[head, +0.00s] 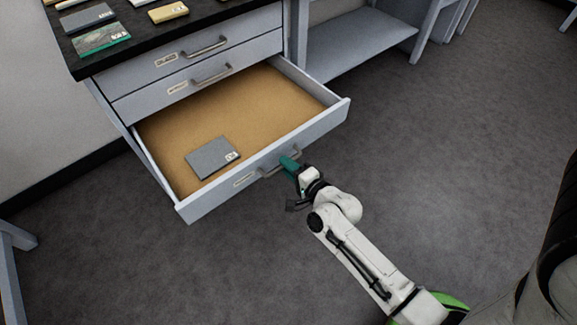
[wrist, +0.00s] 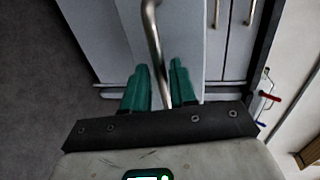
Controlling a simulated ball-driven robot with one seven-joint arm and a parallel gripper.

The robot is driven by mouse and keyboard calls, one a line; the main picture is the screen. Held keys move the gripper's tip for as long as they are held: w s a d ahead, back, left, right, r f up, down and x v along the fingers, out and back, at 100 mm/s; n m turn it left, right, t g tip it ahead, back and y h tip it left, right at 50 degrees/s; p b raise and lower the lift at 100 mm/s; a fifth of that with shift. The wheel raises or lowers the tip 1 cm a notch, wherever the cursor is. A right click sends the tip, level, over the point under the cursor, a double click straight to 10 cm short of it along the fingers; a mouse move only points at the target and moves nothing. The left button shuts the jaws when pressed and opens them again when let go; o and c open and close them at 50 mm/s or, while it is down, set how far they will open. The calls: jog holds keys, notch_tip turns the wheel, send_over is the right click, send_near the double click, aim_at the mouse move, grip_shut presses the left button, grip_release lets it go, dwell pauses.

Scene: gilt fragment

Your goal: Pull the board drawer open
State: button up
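The lowest visible drawer (head: 262,150) of the grey cabinet stands far out, its tan floor showing. I take it as the board drawer; its label is too small to read. A grey board with a small white label (head: 212,157) lies inside. The drawer's bar handle (head: 270,170) is on its front. My gripper (head: 288,163), with green fingers, is at the right part of this handle. In the wrist view, the metal handle (wrist: 153,45) runs between the two fingers of my gripper (wrist: 160,80), with a narrow gap at each side. The fingers look open around it.
Two shut drawers (head: 190,55) (head: 205,78) are above. The dark worktop (head: 150,42) holds several flat samples, including a green one (head: 101,38). A grey shelf (head: 360,42) stands right of the cabinet. The carpet floor (head: 440,160) to the right is clear.

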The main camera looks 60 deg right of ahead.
jog(key=shift+o, duration=0.9)
jog(key=p+v, duration=0.1)
jog(key=v, duration=0.9)
jog(key=shift+s, duration=0.35)
jog(key=shift+a+r, duration=0.1)
jog(key=shift+a, duration=0.05)
jog(key=w+a+f+n+g+y, duration=0.2)
jog(key=a+n+g+y, duration=0.3)
jog(key=a+n, duration=0.5)
jog(key=s+n+g, duration=0.5)
jog(key=n, duration=0.2)
jog(key=s+r+n+g+h, duration=0.1)
jog(key=s+r+n+g, duration=0.3)
jog(key=s, duration=0.2)
notch_tip(320, 180, up, 14)
jog(key=p, duration=1.4)
jog(key=shift+w+f, duration=0.2)
jog(key=shift+f, duration=0.05)
